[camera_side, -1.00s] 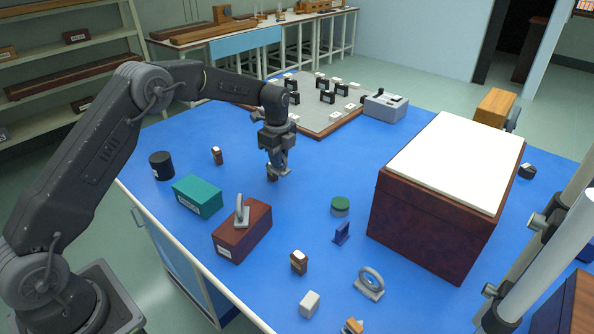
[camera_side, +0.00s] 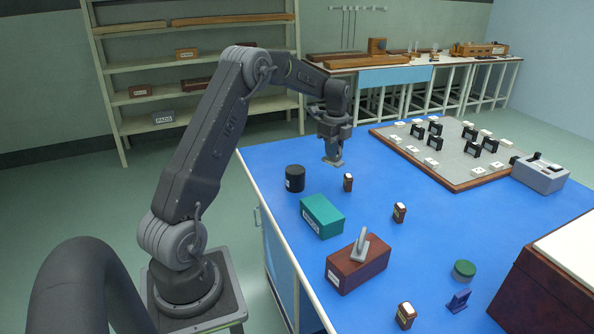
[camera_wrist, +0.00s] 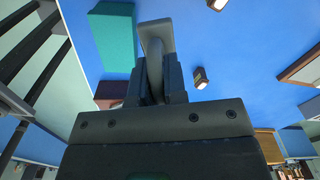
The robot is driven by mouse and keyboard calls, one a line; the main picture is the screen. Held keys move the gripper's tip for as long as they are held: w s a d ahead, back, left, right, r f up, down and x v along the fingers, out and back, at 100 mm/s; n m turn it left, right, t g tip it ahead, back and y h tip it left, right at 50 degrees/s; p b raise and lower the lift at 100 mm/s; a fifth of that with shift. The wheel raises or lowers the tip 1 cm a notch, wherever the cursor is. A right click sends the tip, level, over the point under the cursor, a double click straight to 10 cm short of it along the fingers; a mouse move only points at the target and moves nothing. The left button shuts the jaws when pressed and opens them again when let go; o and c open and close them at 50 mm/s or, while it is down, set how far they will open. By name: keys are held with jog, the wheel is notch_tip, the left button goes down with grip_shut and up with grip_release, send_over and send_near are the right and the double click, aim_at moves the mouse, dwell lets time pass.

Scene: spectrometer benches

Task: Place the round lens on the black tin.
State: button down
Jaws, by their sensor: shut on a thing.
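My gripper (camera_side: 333,147) is shut on the round lens (camera_side: 333,161), a grey ring on a flat grey foot. In the wrist view the ring (camera_wrist: 153,62) sits between the jaws, with its foot (camera_wrist: 156,37) beyond the fingertips. The gripper holds it above the blue table; its exact height is hard to tell. The black tin (camera_side: 295,179) stands upright on the table, left of and below the gripper in the side view. Its top looks bare. I do not make out the tin in the wrist view.
A teal box (camera_side: 322,216) stands near the tin, and a small brown bottle (camera_side: 348,182) stands right of it. A brown box (camera_side: 357,264) carries another grey mount (camera_side: 360,246). Another bottle (camera_side: 400,212) stands further right. A grey board (camera_side: 440,175) with black mounts lies at back right.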

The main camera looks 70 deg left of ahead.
jog(key=s+a+r+n, duration=0.2)
jog(key=s+a, duration=0.5)
jog(key=s, duration=0.2)
jog(key=s+a+r+n, duration=0.2)
jog(key=s+a+n, duration=0.1)
jog(key=s+a, duration=0.5)
send_over(295, 169)
notch_tip(295, 169, down, 7)
jog(key=shift+d+r, duration=0.1)
jog(key=shift+f, duration=2.05)
jog(key=shift+f, duration=0.15)
jog(key=c, duration=1.2)
grip_release()
jog(key=shift+o, duration=0.2)
